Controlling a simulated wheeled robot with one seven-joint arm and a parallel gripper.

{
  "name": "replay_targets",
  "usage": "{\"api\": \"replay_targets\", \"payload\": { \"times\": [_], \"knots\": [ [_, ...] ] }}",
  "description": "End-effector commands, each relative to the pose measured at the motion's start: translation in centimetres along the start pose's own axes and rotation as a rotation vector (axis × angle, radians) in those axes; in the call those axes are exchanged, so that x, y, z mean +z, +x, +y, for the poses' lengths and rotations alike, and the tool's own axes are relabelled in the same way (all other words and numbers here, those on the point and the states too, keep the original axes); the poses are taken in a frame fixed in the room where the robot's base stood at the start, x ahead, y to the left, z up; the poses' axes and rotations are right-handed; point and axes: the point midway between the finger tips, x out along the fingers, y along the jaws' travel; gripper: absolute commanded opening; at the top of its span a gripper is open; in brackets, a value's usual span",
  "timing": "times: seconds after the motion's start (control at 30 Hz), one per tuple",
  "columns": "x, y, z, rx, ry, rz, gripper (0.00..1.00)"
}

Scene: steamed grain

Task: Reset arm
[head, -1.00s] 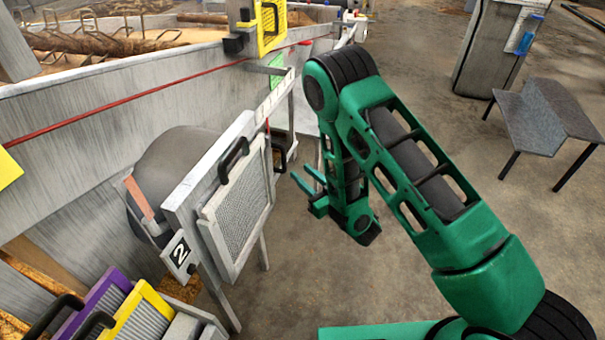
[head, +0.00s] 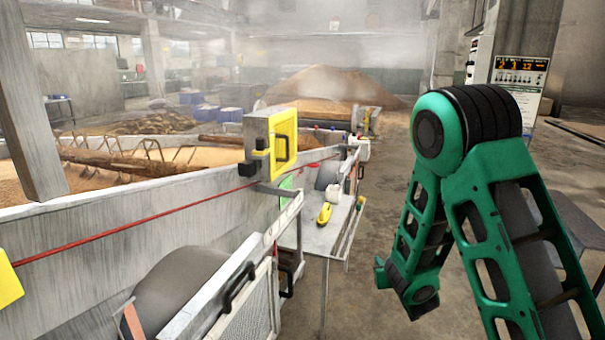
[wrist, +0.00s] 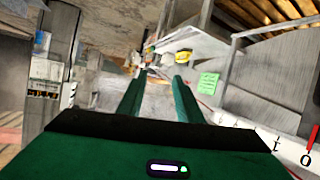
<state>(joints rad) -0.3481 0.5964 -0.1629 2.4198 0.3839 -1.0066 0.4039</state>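My green arm is folded on the right of the head view, with its elbow raised and the forearm hanging down. In the head view, only a small part of my gripper shows at the lower end of the forearm, and its fingers cannot be made out. In the wrist view, my gripper (wrist: 160,77) has its two green fingers apart with nothing held between them. Beyond the fingers are a pale table and a green sheet (wrist: 208,83).
A grey trough wall (head: 130,205) with a red cord runs along the left. A framed mesh panel (head: 246,318) stands at lower centre. A side table (head: 326,236) holds a yellow item (head: 324,214). A yellow box (head: 283,137) sits on the wall. Floor between table and arm is clear.

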Motion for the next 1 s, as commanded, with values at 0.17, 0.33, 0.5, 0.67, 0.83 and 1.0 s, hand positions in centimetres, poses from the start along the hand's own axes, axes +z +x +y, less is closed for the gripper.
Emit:
{"api": "replay_targets", "payload": {
  "times": [0.17, 0.33, 0.5, 0.67, 0.83, 1.0],
  "knots": [
    [-0.9, -3.2, 7.5, 0.152, 0.059, -0.156, 0.33],
    [-0.4, -7.8, 13.2, 0.259, 0.124, -0.319, 0.33],
    [0.6, -13.7, 17.2, 0.331, 0.200, -0.487, 0.33],
    [1.8, -20.2, 19.5, 0.367, 0.276, -0.645, 0.33],
    [3.0, -27.5, 20.3, 0.370, 0.361, -0.807, 0.33],
    [4.3, -35.2, 19.6, 0.340, 0.445, -0.964, 0.33]
  ]
}}
